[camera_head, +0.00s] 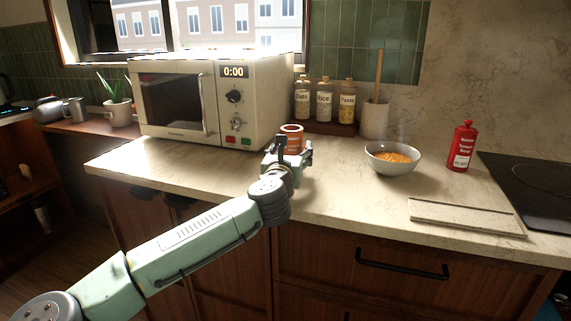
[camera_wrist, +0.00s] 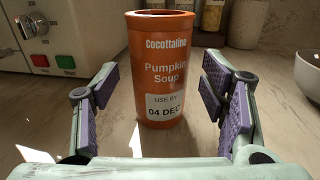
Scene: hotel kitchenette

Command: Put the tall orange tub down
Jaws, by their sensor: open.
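The tall orange tub (camera_wrist: 162,75) stands upright on the counter, labelled "Cocottaline Pumpkin Soup" with a white "use by 04 Dec" sticker. In the head view the tub (camera_head: 292,132) is near the microwave's right front corner, its lower part hidden behind my gripper. My gripper (camera_wrist: 162,110) is open, with one finger on each side of the tub. Gaps show between both purple finger pads and the tub, so they look apart from it. In the head view my gripper (camera_head: 288,152) is low over the counter, just in front of the tub.
The cream microwave (camera_head: 212,100) stands left of the tub. A grey bowl of orange food (camera_head: 391,165) is to the right, then a red bottle (camera_head: 462,147). Several labelled jars (camera_head: 324,100) stand behind. A pale board (camera_head: 466,215) lies near the front edge. Counter between tub and bowl is clear.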

